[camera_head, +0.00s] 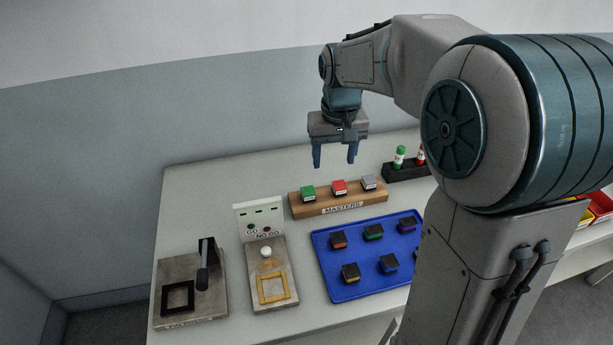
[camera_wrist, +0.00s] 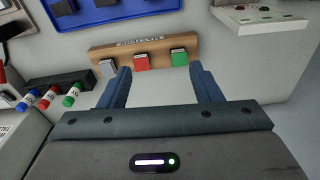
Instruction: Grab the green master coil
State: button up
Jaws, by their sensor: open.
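The green master coil (camera_head: 307,192) sits at the left end of a wooden block labelled MASTERS (camera_head: 338,205), beside a red coil (camera_head: 339,187) and a grey coil (camera_head: 368,182). In the wrist view the green coil (camera_wrist: 179,57) is at the right end of the block, close to the right finger's tip in the picture. The red coil (camera_wrist: 141,62) shows between the two fingers. My gripper (camera_head: 334,165) is open and empty, pointing down above and behind the block, apart from the coils. It also shows in the wrist view (camera_wrist: 160,73).
A blue tray (camera_head: 322,268) with several dark blocks lies in front of the wooden block. A GO/NO GO gauge (camera_head: 258,220) and a lever fixture (camera_head: 192,285) stand to the left. A black rack (camera_head: 400,172) with capped tubes is at the back right. My arm hides the table's right part.

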jog(key=w+a+f+g, duration=0.1)
jog(key=w+a+f, duration=0.35)
jog(key=w, duration=0.35)
jog(key=p, duration=0.2)
send_over(308, 190)
jog(key=shift+n, duration=0.3)
notch_tip(308, 190, down, 8)
jog(key=shift+d+r, duration=0.15)
jog(key=shift+r, duration=0.05)
jog(key=shift+f+p, duration=0.7)
jog(key=shift+f, duration=2)
jog(key=shift+a, duration=0.2)
jog(key=c, duration=1.1)
